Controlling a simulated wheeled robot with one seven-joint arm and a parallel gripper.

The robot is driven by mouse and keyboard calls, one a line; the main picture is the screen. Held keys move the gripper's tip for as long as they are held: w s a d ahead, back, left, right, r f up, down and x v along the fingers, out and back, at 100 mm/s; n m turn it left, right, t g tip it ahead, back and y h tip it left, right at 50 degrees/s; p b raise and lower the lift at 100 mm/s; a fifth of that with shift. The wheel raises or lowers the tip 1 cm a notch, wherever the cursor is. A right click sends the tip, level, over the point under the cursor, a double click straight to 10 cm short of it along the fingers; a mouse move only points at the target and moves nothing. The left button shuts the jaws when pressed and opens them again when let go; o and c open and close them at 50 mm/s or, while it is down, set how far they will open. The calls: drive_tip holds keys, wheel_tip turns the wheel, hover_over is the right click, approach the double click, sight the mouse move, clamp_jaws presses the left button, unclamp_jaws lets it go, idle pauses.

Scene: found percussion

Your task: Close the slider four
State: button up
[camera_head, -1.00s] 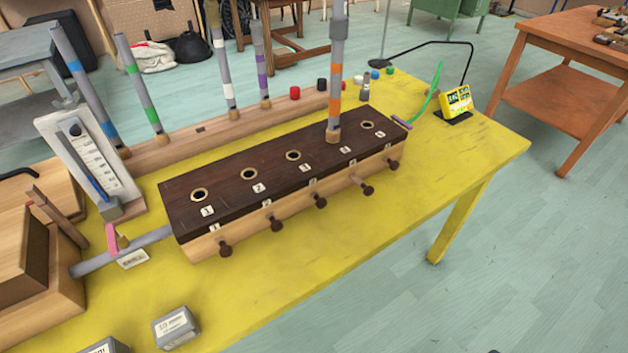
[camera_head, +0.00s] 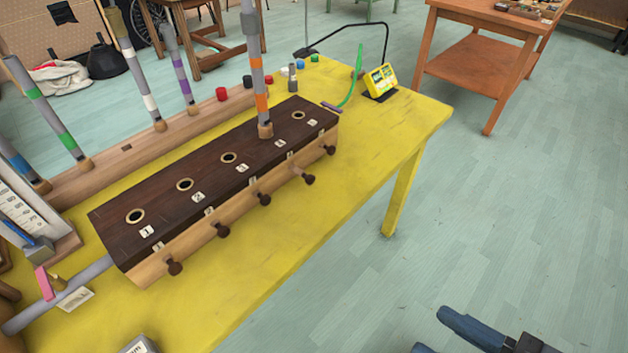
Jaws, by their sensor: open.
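The dark wooden box (camera_head: 215,180) with a pale front stands on the yellow table. Its top has numbered holes, and dark slider knobs stick out of its front. The slider four knob (camera_head: 308,178) stands out farther on its pale rod than the others. A grey pipe with an orange band (camera_head: 261,102) stands upright in the hole above it. My gripper (camera_head: 432,332) is at the bottom right edge, its blue fingers apart, over the floor to the right of the table. It is empty, well away from the knob and partly cut off.
The yellow table (camera_head: 390,135) has a clear strip in front of the knobs. A yellow device (camera_head: 381,80) and a green curved strip (camera_head: 353,78) are at its far end. Banded pipes stand in a wooden rack (camera_head: 150,143) behind the box. A brown table (camera_head: 470,62) stands beyond.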

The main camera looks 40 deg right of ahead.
drive_tip(key=w+d+f+m, duration=0.2)
drive_tip(key=w+d+f+m+g+h, duration=0.1)
drive_tip(key=w+d+f+m, duration=0.1)
drive_tip(key=w+f+m, duration=0.1)
drive_tip(key=w+d+f+m+h, duration=0.1)
drive_tip(key=w+f+m, duration=0.1)
drive_tip(key=shift+w+d+f+m+g, duration=0.3)
drive_tip(key=shift+d+f+m+g, duration=0.1)
drive_tip(key=c, duration=0.7)
drive_tip(key=w+d+m, duration=0.1)
drive_tip(key=w+d+f+m, duration=0.1)
drive_tip(key=w, duration=0.1)
drive_tip(key=w+d+f+m, duration=0.1)
drive_tip(key=shift+w+d+f+m+g, duration=0.1)
drive_tip(key=shift+w+f+m+g, duration=0.15)
drive_tip(key=shift+m+g, duration=0.15)
clamp_jaws()
drive_tip(key=m+y, duration=0.2)
drive_tip(key=m, duration=0.4)
approach(312, 183)
drive_tip(key=f, duration=0.1)
drive_tip(key=w+f, duration=0.1)
drive_tip(key=f, duration=0.1)
drive_tip(key=shift+w+d+f, duration=0.15)
drive_tip(key=shift+d+f, duration=0.05)
drive_tip(key=shift+w+a+p, duration=0.1)
drive_tip(key=shift+w+p, duration=0.4)
drive_tip(key=shift+w, duration=1.6)
